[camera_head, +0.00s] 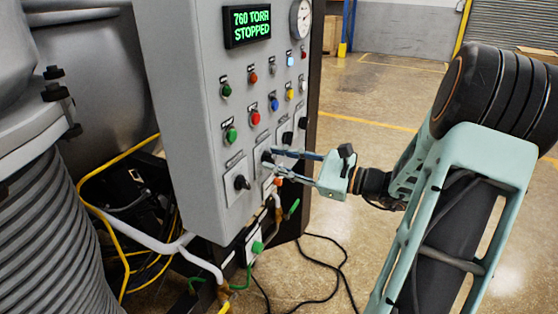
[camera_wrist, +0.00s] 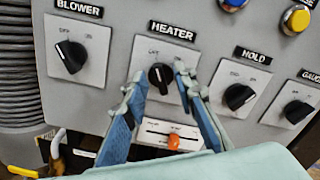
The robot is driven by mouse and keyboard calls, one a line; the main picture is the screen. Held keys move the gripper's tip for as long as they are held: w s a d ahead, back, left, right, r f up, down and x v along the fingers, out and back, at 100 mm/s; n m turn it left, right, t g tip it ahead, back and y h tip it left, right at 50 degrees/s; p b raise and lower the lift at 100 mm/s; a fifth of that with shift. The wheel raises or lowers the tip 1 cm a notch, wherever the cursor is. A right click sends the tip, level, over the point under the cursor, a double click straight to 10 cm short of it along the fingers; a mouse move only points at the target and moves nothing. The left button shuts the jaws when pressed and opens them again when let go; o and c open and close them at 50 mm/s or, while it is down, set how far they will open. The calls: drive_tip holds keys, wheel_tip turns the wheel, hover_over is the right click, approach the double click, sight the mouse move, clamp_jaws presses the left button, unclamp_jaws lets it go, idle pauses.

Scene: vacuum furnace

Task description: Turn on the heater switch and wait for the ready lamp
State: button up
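The heater switch (camera_wrist: 160,77) is a black rotary knob on a white plate under the HEATER label in the wrist view. My gripper (camera_wrist: 161,74) is open, with one blue-padded fingertip on each side of the knob. I cannot tell whether they touch it. In the head view my gripper (camera_head: 270,160) reaches the panel from the right and partly hides the knob. The panel carries several coloured lamps and buttons; their labels are too small to tell which is the ready lamp.
The display (camera_head: 248,25) reads 760 TORR STOPPED. The blower knob (camera_wrist: 71,57) is left of the heater, the hold knob (camera_wrist: 238,96) right. An orange-tipped slider (camera_wrist: 173,142) lies below, between my fingers. Cables run on the floor; open floor lies right of the cabinet.

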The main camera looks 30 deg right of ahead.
clamp_jaws()
drive_tip(key=shift+r+p, duration=0.15)
drive_tip(key=shift+p, duration=0.35)
drive_tip(key=m+p, duration=1.2)
drive_tip(key=p, duration=0.2)
drive_tip(key=shift+w+d+p, duration=0.1)
drive_tip(key=shift+d+p, duration=0.05)
drive_tip(key=shift+p, duration=0.25)
drive_tip(key=shift+f, duration=0.2)
